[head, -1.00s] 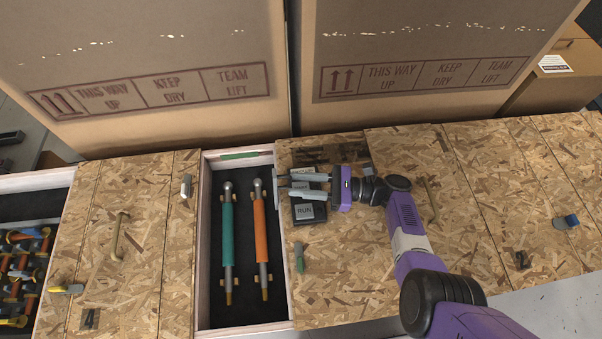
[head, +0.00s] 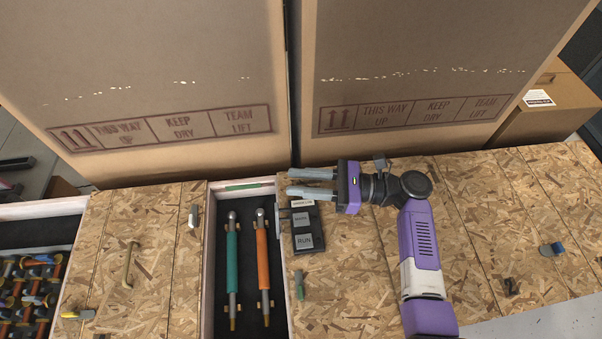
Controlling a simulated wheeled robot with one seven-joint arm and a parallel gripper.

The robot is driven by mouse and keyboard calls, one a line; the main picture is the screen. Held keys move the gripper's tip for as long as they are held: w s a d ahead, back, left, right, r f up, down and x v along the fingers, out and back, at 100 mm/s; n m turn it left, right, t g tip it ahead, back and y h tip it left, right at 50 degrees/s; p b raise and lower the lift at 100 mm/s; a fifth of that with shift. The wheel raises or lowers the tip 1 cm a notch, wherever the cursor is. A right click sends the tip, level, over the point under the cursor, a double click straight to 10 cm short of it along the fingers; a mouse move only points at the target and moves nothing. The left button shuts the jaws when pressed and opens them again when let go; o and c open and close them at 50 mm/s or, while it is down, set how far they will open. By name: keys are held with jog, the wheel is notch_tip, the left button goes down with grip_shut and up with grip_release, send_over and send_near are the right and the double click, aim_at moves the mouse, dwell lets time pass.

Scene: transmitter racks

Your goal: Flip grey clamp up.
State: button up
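A pale grey clamp (head: 193,216) stands near the right edge of the left wooden lid (head: 140,255). A darker grey upright piece (head: 278,217) sits at the left edge of the right wooden lid (head: 350,290); I cannot tell which of the two is the task's grey clamp. My gripper (head: 288,182) points left above the back of the right lid, behind the darker grey piece and apart from it. Its two fingers are parted with nothing between them. The pale clamp is farther left, across the open compartment.
A black device marked RUN (head: 308,232) lies below my gripper. The open compartment (head: 248,310) holds a teal rod (head: 231,262) and an orange rod (head: 263,260). Green (head: 299,285), blue (head: 552,249) and yellow (head: 78,314) clamps sit on the lids. Large cartons (head: 400,60) stand behind.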

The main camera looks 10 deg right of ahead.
jog(key=shift+r, duration=0.7)
